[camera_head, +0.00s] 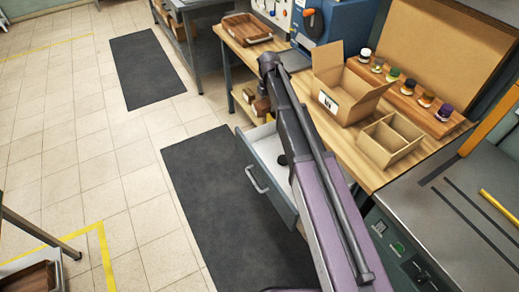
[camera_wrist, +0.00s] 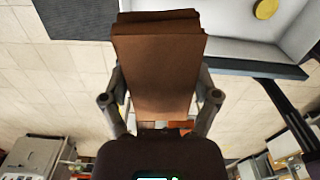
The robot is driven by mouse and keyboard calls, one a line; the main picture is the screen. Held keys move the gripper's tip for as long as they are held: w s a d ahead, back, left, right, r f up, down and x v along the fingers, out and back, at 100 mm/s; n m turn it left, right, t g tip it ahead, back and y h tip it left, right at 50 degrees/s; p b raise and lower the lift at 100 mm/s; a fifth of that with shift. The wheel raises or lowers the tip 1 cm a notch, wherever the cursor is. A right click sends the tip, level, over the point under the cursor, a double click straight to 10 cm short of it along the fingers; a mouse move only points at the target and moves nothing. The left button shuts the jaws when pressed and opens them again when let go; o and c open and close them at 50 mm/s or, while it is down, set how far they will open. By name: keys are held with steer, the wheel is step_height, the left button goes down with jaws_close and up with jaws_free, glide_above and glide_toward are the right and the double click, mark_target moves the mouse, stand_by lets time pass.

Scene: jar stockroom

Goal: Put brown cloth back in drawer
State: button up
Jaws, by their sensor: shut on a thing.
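The brown cloth (camera_wrist: 160,60) is a folded, thick bundle in the wrist view. My gripper (camera_wrist: 160,98) is shut on it, with one finger at each side. In the head view my arm covers the gripper and the cloth. The drawer (camera_head: 270,178) is pulled out from under the wooden workbench, with a grey front, a bar handle and a pale inside.
A yellow round thing (camera_wrist: 265,8) shows inside the drawer. The workbench (camera_head: 330,135) bears an open cardboard box (camera_head: 345,95), a divided box (camera_head: 390,140), several small jars and a wooden tray (camera_head: 245,28). A dark mat (camera_head: 215,200) and clear floor lie before the drawer.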

steer(key=shift+a, duration=0.1)
stand_by(0.3)
steer(key=m+b, duration=0.1)
steer(key=b, duration=1.6)
glide_above(261, 151)
step_height(261, 151, down, 16)
steer(key=shift+f, duration=0.25)
steer(key=shift+w, duration=0.1)
step_height(261, 151, down, 6)
steer(key=b, duration=0.5)
steer(key=shift+f+b, duration=0.1)
steer(key=shift+b, duration=0.3)
steer(key=shift+f+b, duration=1.85)
steer(key=shift+f, duration=0.05)
steer(key=shift+f, duration=0.1)
